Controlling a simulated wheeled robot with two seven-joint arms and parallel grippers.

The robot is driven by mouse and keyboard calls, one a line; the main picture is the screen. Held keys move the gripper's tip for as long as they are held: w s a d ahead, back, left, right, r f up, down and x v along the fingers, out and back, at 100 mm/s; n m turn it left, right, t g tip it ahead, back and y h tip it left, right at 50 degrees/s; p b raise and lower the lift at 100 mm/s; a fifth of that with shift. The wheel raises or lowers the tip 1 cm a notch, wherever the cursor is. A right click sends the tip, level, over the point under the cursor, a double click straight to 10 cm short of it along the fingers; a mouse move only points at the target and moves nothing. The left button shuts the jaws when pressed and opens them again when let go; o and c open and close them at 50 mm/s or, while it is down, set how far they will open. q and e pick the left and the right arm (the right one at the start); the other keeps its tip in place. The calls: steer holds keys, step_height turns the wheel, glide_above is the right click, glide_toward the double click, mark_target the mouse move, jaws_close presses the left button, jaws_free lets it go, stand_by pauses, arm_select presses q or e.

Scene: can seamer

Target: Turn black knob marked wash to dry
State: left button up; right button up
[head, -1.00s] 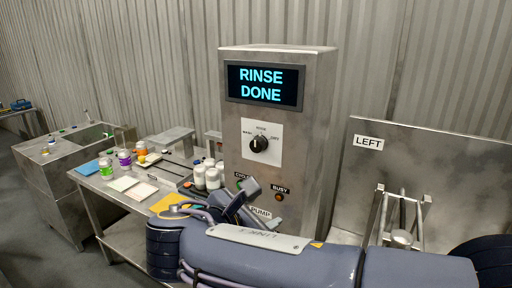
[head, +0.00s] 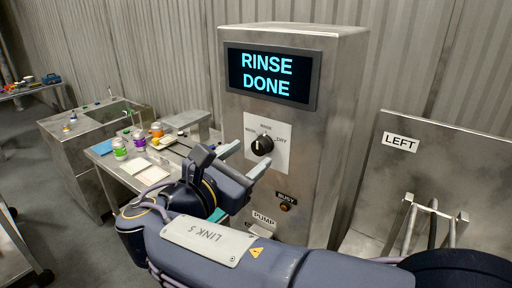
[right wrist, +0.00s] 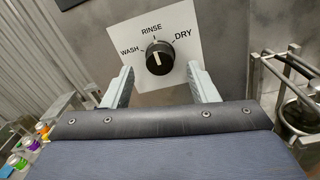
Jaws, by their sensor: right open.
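The black knob (head: 262,145) sits on a white plate (head: 281,160) on the front of the steel cabinet. In the right wrist view the knob (right wrist: 159,57) has a white pointer line aimed up near RINSE, and the plate is marked WASH, RINSE and DRY. My right gripper (head: 244,160) is open, with its fingers just in front of the plate. In the right wrist view its fingers (right wrist: 158,88) stand on either side below the knob, apart from it and empty. My left gripper is not in view.
The cabinet's display (head: 270,76) reads RINSE DONE. A BUSY lamp (head: 285,207) and a PUMP label (head: 263,217) are below the knob. A panel marked LEFT (head: 401,142) stands at right. A bench with bottles (head: 120,149) is at left.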

mark_target(258, 150)
steer(key=shift+x, duration=1.6)
steer(key=c, duration=1)
steer(key=shift+o, duration=0.2)
